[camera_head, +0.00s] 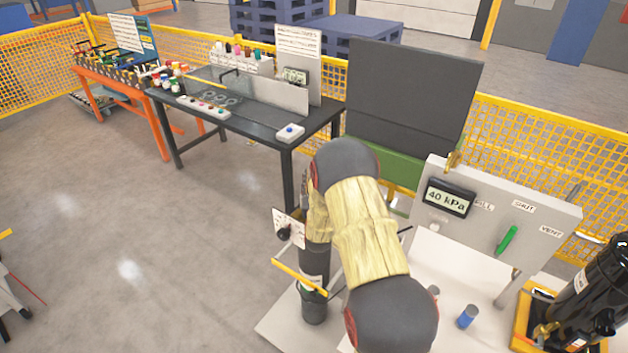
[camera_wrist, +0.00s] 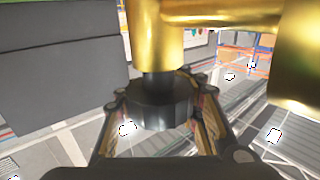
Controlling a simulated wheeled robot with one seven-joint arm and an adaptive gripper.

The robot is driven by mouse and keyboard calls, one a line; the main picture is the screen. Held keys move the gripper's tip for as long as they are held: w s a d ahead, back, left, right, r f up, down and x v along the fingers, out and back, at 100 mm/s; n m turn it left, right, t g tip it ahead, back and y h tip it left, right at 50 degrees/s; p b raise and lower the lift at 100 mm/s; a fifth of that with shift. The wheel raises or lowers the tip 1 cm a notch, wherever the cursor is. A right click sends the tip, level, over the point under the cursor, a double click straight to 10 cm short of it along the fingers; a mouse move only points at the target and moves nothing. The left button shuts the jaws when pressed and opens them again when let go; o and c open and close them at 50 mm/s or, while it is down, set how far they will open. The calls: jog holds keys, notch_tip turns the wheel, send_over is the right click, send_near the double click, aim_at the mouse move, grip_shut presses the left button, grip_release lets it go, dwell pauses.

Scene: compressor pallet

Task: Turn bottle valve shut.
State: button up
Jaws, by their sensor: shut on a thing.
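The black valve knob (camera_wrist: 162,108) sits on a dark stem under a brass valve body (camera_wrist: 215,12) in the wrist view. My gripper (camera_wrist: 160,98) has its fingers on both sides of the knob and is shut on it. In the head view my arm hides the knob and most of the gripper. A dark bottle (camera_head: 314,308) stands upright below and left of my arm, behind a yellow bar (camera_head: 298,277). I cannot tell how far the knob is turned.
A grey panel (camera_head: 560,215) with a display reading 40 kPa (camera_head: 448,197) and a green lever (camera_head: 507,240) stands right of my arm. A black table (camera_head: 250,115) stands behind. Open floor (camera_head: 110,240) lies left.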

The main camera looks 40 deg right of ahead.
jog(key=o, duration=1.4)
notch_tip(320, 180, up, 10)
